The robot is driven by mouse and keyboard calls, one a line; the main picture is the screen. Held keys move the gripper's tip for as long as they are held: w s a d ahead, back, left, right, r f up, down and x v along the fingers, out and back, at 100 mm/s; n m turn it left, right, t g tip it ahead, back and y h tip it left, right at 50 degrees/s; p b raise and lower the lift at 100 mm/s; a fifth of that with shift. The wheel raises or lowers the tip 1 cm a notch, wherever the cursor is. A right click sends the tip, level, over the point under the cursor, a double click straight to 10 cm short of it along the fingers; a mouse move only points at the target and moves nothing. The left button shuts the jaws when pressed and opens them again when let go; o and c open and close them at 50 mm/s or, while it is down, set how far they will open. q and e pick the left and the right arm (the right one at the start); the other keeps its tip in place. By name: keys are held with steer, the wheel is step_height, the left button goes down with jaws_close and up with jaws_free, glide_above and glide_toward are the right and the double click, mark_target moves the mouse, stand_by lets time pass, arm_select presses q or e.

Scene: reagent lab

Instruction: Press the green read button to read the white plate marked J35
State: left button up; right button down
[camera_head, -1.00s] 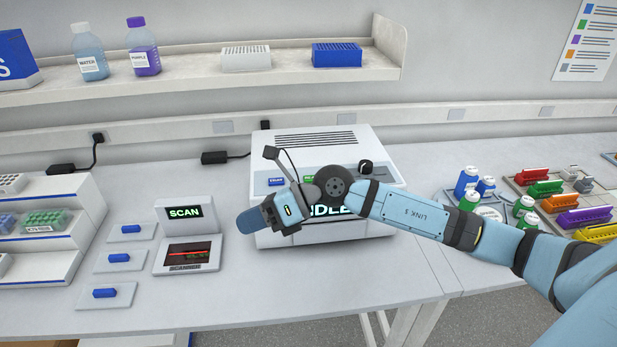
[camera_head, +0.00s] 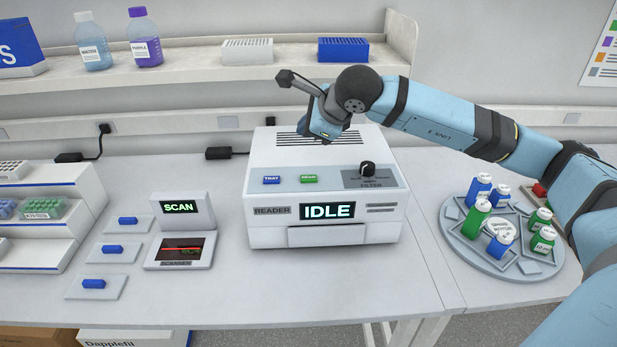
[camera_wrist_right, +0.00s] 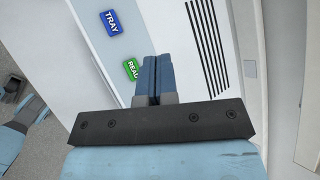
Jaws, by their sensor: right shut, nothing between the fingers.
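The reader (camera_head: 325,237) stands on the bench with IDLE on its display and its front drawer closed. On its sloped panel are the green read button (camera_head: 308,179) and, left of it, the blue TRAY button (camera_head: 271,180). My right gripper (camera_head: 318,130) is above the back of the reader, beyond the buttons, apart from the read button. In the right wrist view the gripper (camera_wrist_right: 152,60) is shut and empty. The read button (camera_wrist_right: 131,69) shows left of its fingers, partly hidden, with the TRAY button (camera_wrist_right: 111,21) beyond. No white plate marked J35 is seen. My left gripper is not in view.
A black filter knob (camera_head: 367,168) rises at the panel's right. The scanner (camera_head: 184,212) stands left of the reader. A round carousel (camera_head: 500,262) with bottles is at the right, under my right arm. A shelf (camera_head: 215,66) runs behind.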

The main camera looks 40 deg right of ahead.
steer(key=shift+f, duration=0.1)
steer(key=b, duration=0.1)
glide_above(308, 179)
step_height(308, 179, down, 5)
steer(key=shift+f, duration=0.1)
step_height(308, 179, down, 3)
steer(key=shift+r+b, duration=0.1)
steer(key=shift+b, duration=1.15)
steer(key=shift+f+b, duration=0.4)
steer(key=shift+r, duration=0.1)
stand_by(0.6)
steer(key=shift+f+b, duration=0.45)
steer(key=shift+b, duration=0.35)
